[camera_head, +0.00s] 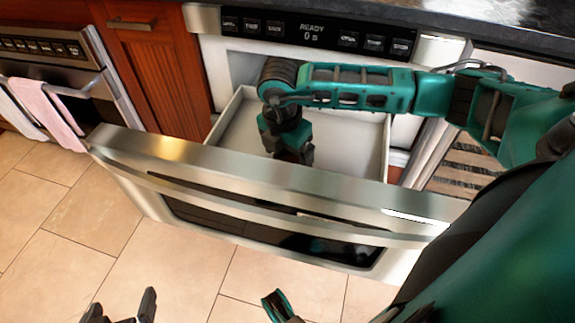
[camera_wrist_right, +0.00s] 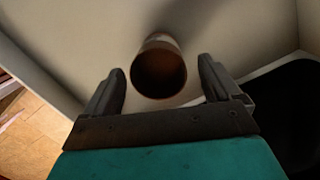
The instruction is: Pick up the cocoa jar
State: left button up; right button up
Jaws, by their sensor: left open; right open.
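The cocoa jar (camera_wrist_right: 160,70) shows in the right wrist view as a brown, round-topped container with a pale band on its side. It stands inside the pale drawer, between the two fingers of my right gripper (camera_wrist_right: 162,88) in the picture. My right gripper is open and no finger visibly touches the jar. In the head view my right gripper (camera_head: 293,152) reaches down into the open microwave drawer (camera_head: 228,120), and the jar is hidden there. My left gripper (camera_head: 122,308) is open and empty over the floor at the bottom left.
The drawer's steel front (camera_head: 270,180) stands between me and the drawer's inside. An oven (camera_head: 60,75) with towels is at the left. The tiled floor (camera_head: 60,240) is clear.

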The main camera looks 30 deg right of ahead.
aim_at(288, 161)
notch_tip(288, 161, down, 3)
jog(key=shift+w+d+f+b, duration=0.15)
jog(key=shift+f+b, duration=0.05)
jog(key=shift+b, duration=0.15)
jog(key=c, duration=1.2)
jog(key=shift+r, duration=0.2)
jog(key=shift+c, duration=0.4)
